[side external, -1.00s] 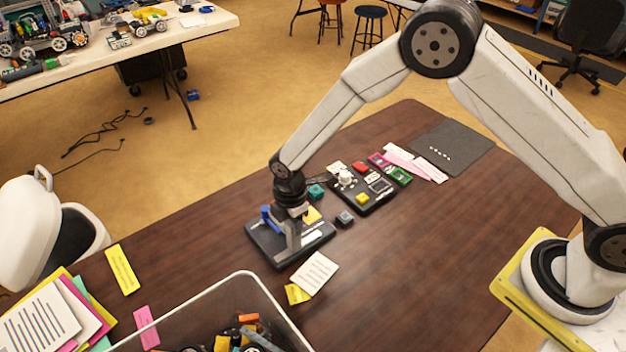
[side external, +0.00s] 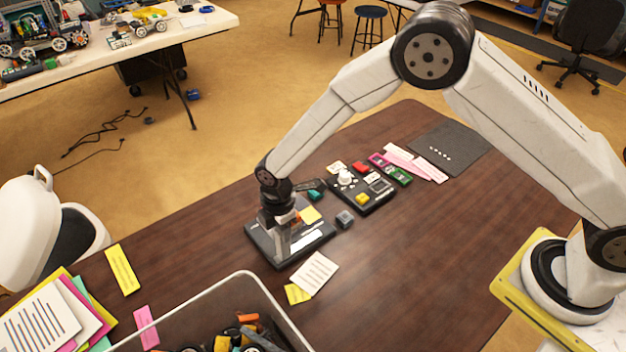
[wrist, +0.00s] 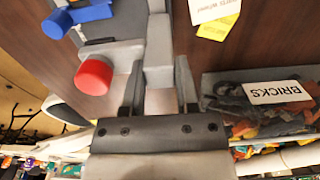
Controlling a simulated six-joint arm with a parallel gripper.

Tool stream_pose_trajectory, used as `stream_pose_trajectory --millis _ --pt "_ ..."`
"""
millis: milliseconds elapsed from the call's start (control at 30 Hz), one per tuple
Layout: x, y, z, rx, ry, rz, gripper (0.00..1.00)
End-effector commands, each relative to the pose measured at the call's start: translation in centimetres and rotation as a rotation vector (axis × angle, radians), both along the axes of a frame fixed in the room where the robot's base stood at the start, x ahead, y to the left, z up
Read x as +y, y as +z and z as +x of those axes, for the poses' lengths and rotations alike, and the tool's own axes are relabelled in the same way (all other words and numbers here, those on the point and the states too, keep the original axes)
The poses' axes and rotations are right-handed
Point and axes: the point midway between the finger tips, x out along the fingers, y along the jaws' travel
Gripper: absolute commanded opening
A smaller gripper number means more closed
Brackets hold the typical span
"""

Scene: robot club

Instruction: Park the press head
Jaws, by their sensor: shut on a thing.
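The press stands on a dark base plate (side external: 262,250) on the brown table, left of centre in the side view. In the wrist view it shows grey blocks, a round red knob (wrist: 93,76) and a blue part (wrist: 78,17). My gripper (wrist: 160,95) is shut on a grey block of the press (wrist: 159,76), with one finger on each side. I cannot tell for sure whether this block is the press head. In the side view my gripper (side external: 280,222) points down over the plate and hides much of the press.
A small grey block (side external: 345,219) lies right of the press. A dark panel with coloured blocks (side external: 372,205) is behind it. A white note (side external: 315,272) lies in front, and a bin of bricks (side external: 245,280) stands at the front.

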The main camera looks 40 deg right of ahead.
Motion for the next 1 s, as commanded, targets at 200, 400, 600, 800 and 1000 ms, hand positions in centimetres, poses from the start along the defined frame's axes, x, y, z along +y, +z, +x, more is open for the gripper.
stream_pose_trajectory --millis 200,400,600,800,1000 --pt "0.0 0.1 0.0 -0.001 0.000 0.001 0.50" --pt "0.0 0.0 0.0 -0.001 0.000 0.000 0.50" --pt "0.0 0.2 0.0 -0.001 0.000 0.000 0.50" --pt "0.0 1.1 0.1 -0.002 0.000 0.001 0.50" --pt "0.0 2.2 0.0 -0.001 0.000 0.000 0.50"
